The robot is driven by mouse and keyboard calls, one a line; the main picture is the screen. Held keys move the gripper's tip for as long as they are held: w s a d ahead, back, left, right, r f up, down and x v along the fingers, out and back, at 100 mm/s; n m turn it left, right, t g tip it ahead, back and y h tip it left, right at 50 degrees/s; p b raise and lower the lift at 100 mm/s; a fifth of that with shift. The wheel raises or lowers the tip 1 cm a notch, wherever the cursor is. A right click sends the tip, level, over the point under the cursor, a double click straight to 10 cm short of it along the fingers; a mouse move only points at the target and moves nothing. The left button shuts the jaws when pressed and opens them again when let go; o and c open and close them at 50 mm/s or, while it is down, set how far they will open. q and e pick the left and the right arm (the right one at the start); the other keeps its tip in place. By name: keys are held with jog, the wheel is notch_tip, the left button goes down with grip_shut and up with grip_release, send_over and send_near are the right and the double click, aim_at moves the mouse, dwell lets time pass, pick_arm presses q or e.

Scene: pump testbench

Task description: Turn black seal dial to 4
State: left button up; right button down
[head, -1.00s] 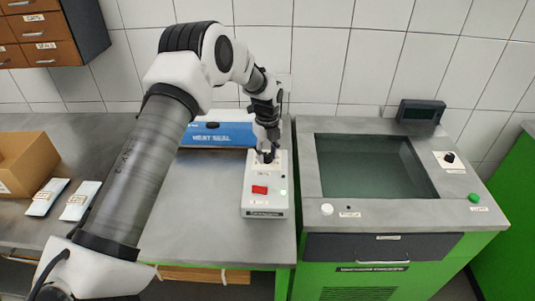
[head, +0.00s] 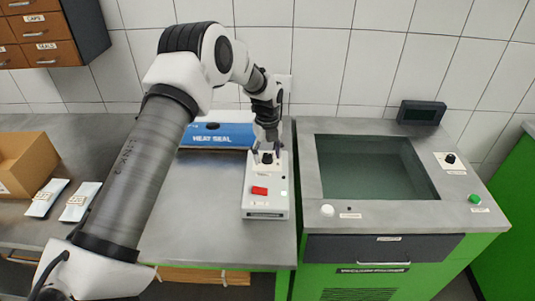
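The black dial (head: 267,158) sits on the back part of a white control box (head: 265,207) on the grey bench. The box also has a red switch (head: 259,191) and a small pale light. My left gripper (head: 267,151) is over the dial, with its dark fingers apart on either side of it and the dial visible between them. I cannot read the number the dial points to. My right gripper is out of view.
A blue HEAT SEAL machine (head: 215,135) stands behind, partly hidden by my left arm. A green cabinet with a dark recessed basin (head: 375,168) stands to the right. A cardboard box (head: 25,163) and white pouches (head: 80,202) lie at the left.

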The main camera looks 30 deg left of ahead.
aim_at(267, 155)
pick_arm(q)
notch_tip(267, 155, up, 12)
dwell(0.6)
